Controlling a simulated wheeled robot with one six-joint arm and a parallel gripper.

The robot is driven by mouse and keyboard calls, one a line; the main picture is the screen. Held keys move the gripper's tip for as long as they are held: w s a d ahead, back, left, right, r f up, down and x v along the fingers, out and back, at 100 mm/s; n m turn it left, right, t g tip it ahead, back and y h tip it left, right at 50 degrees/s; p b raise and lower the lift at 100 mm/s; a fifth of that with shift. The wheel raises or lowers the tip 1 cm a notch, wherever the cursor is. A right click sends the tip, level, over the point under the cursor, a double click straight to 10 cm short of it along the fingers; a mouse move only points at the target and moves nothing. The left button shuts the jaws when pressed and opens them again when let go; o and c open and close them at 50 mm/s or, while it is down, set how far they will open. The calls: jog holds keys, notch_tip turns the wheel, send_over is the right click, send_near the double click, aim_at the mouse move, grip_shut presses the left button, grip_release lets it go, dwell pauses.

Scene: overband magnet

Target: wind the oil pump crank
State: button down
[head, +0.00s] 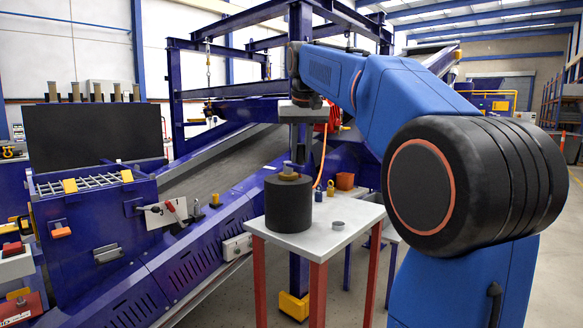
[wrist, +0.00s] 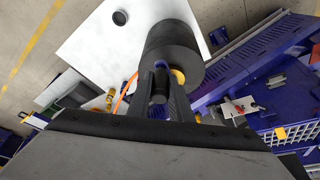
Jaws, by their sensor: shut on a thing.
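A black drum (head: 288,205) stands upright on the white table, with a brass-coloured hub and a grey part (head: 289,167) on top. I take this top part to be the oil pump crank. In the wrist view the drum (wrist: 173,52) lies just beyond my fingers, with the yellow hub (wrist: 178,77) beside them. My gripper (wrist: 160,88) is shut on a dark upright grip, seemingly the crank handle (wrist: 158,85). In the head view my gripper (head: 298,150) reaches down from above to the drum's top. The crank arm is mostly hidden by the fingers.
The white table (head: 345,218) has red legs and bears a grey ring (head: 338,225) and small brass and blue pieces. An orange hose (head: 323,160) hangs behind it. A blue conveyor frame (head: 190,258) runs close on the left, with a red-handled plate (head: 171,207).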

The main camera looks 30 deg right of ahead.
jog(key=shift+w+a, duration=0.1)
jog(key=shift+a, duration=0.95)
jog(key=shift+w+a, duration=0.25)
jog(key=shift+a, duration=0.5)
jog(key=shift+w+a, duration=0.1)
jog(key=shift+a, duration=0.1)
jog(key=shift+w+a, duration=0.1)
